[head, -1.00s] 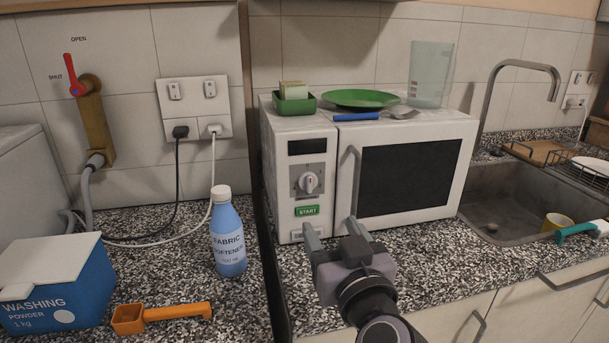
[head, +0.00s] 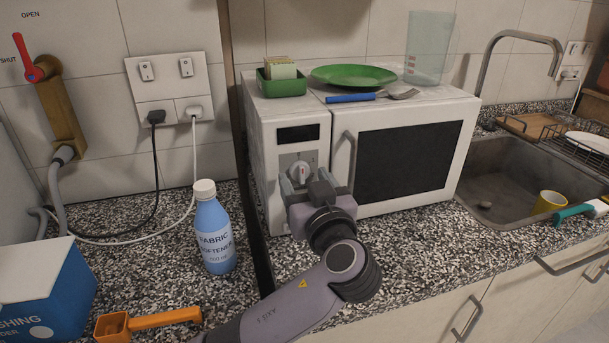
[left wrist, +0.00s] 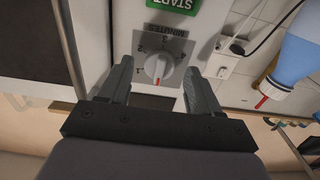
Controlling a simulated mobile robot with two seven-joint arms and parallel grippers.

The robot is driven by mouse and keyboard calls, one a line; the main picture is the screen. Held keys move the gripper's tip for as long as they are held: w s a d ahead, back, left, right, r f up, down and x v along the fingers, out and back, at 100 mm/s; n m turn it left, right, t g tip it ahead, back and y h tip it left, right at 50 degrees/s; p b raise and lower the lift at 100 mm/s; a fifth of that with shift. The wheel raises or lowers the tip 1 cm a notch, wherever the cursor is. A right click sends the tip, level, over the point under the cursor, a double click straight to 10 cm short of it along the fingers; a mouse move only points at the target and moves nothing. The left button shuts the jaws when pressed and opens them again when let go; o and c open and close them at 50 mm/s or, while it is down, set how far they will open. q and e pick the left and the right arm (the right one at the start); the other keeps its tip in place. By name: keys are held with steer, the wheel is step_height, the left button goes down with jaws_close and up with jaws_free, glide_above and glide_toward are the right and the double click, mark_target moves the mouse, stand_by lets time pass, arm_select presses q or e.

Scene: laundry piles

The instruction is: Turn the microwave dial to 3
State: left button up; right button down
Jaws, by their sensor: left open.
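The white microwave (head: 455,173) stands on the speckled counter, its door closed. Its round white dial (head: 299,172) sits on a grey panel at the left of the front; it also shows in the left wrist view (left wrist: 160,68). That view is upside down. The dial's red mark points to the bottom of that view, away from the printed 3 at the top. My left gripper (head: 305,184) is open just in front of the dial; in the left wrist view its fingers (left wrist: 161,75) appear on either side of it. Contact cannot be told. My right gripper is not in view.
A green plate (head: 353,75), a green holder (head: 282,87), a blue-handled fork (head: 356,97) and a clear jug (head: 430,48) stand on the microwave. A fabric softener bottle (head: 213,230) is left of my arm. The sink (head: 505,195) is at the right.

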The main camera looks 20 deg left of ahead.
arm_select(q)
steer(key=shift+w+a, duration=0.25)
steer(key=shift+w, duration=0.1)
steer(key=c, duration=1)
